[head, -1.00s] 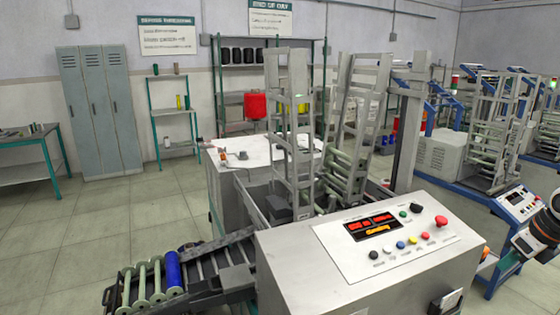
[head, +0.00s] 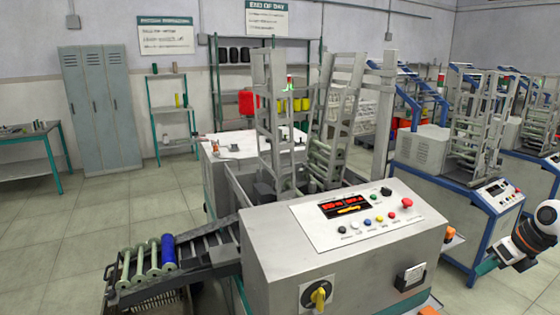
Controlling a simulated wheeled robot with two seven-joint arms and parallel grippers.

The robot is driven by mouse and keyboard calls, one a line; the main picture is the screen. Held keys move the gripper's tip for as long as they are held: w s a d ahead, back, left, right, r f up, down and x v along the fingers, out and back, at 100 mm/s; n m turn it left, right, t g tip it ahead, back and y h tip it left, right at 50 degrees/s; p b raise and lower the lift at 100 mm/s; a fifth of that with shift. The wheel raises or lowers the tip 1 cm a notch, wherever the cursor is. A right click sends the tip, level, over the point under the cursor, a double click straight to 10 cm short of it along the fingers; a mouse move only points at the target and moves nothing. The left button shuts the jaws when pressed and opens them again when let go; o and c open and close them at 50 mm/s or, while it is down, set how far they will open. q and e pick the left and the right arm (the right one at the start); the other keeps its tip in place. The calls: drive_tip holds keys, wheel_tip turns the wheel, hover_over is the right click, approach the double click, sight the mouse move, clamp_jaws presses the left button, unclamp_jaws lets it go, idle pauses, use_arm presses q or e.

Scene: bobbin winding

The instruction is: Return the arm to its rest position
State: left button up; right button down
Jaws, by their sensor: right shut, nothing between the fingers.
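My right arm comes in at the right edge, white and black. Its gripper (head: 487,267) is at the arm's lower left end, to the right of the winding machine (head: 290,255) and clear of its panel. The gripper is shut and I see nothing held in it. My left gripper is out of view. On the outfeed chute (head: 205,250) at the left lie several pale green bobbins (head: 138,265) and one wound with blue thread (head: 168,252).
The machine's sloped panel (head: 330,235) has a lit display, coloured buttons and a red stop knob (head: 407,202). A yellow rotary switch (head: 319,296) is on its front. Other blue-framed machines (head: 440,190) stand at the right. The floor (head: 60,250) at the left is clear.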

drive_tip(key=w+a+f+m+t+y, duration=0.25)
drive_tip(key=a+f+m, duration=0.25)
drive_tip(key=a+f, duration=0.4)
drive_tip(key=w+a+f+m+t+y, duration=0.15)
drive_tip(key=a+f+m+y, duration=0.45)
drive_tip(key=f, duration=0.6)
drive_tip(key=s+a+f+m+t+h, duration=0.2)
drive_tip(key=s+f+m+t+h, duration=0.25)
drive_tip(key=f+m, duration=0.55)
drive_tip(key=s+f+m+g+h, duration=0.55)
drive_tip(key=s+f+m, duration=0.45)
drive_tip(key=s+f, duration=1.35)
drive_tip(key=s+a+f+m+g, duration=0.2)
drive_tip(key=s, duration=0.7)
drive_tip(key=s+a+f+m+g+h, duration=0.1)
drive_tip(key=s+a+f+m+g, duration=0.1)
drive_tip(key=s, duration=0.7)
drive_tip(key=s+a+f+m+g, duration=0.2)
drive_tip(key=s+a+f, duration=0.1)
drive_tip(key=s, duration=0.7)
drive_tip(key=shift+f+m+h, duration=0.35)
drive_tip(key=shift+f+m, duration=0.05)
drive_tip(key=shift+f, duration=0.35)
